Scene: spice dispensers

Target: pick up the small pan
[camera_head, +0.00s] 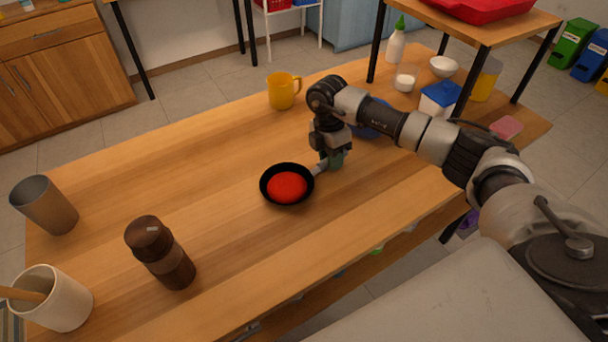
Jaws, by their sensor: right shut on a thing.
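The small pan (266,192) is a round black pan with a red, rounded filling (288,187). It is at the middle of the wooden table, and I cannot tell whether it rests on the top or is just above it. Its short handle (319,168) points up and right. My right gripper (333,163) reaches down at the pan's right side and is shut on the handle; the fingers partly hide the handle's end. My left gripper is not in view.
The wooden table (215,150) is clear around the pan. A yellow mug (283,91) stands behind it. A brown grinder (160,252), a metal cup (45,205) and a white crock (55,299) stand at the left. A blue-lidded container (439,100) stands at the back right.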

